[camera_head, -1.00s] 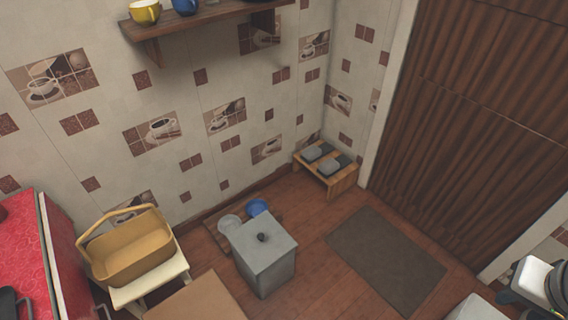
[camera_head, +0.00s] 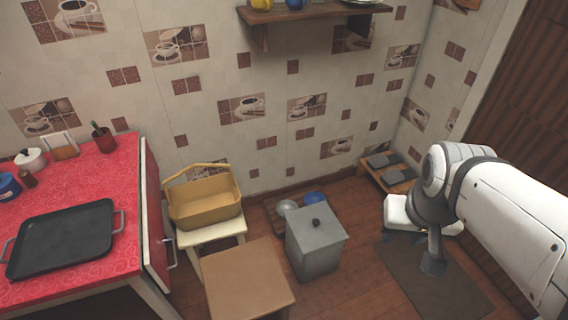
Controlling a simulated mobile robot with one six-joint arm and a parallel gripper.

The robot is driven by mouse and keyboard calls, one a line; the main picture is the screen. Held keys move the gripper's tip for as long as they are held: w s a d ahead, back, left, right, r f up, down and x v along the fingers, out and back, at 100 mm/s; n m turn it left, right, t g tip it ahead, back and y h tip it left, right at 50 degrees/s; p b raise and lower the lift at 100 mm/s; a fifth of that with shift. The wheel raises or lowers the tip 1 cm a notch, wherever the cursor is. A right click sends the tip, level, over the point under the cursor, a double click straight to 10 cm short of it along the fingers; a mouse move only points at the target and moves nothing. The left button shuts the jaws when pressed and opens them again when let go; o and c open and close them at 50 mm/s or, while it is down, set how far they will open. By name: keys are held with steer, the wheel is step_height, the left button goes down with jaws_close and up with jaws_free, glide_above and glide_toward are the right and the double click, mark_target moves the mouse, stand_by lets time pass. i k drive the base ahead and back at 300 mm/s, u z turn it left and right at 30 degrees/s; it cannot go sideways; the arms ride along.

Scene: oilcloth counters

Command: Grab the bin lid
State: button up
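The bin lid (camera_head: 328,224) is a flat grey square with a dark round knob (camera_head: 316,223) in its middle. It sits on top of the grey square bin (camera_head: 316,258), which stands upright on the wooden floor. My white arm reaches in from the right. A dark end part of it (camera_head: 433,263) hangs to the right of the bin, apart from the lid. I cannot make out two fingers there or whether my gripper is open or shut. Nothing covers the lid.
A brown stool (camera_head: 248,285) and a yellow basket (camera_head: 204,199) on a cream stool stand left of the bin. A red counter (camera_head: 110,160) holds a black tray (camera_head: 62,238). A clear bowl (camera_head: 287,207) and blue bowl (camera_head: 315,197) lie behind the bin. A dark mat (camera_head: 405,285) lies right.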

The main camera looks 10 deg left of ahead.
mark_target(315, 226)
steer(key=u, duration=0.55)
steer(key=k, duration=0.8)
steer(key=z, duration=0.2)
steer(key=i, duration=0.75)
steer(key=z, duration=0.3)
steer(key=k, duration=1.1)
steer(key=z, duration=0.5)
steer(key=i, duration=1.9)
steer(key=u, duration=0.4)
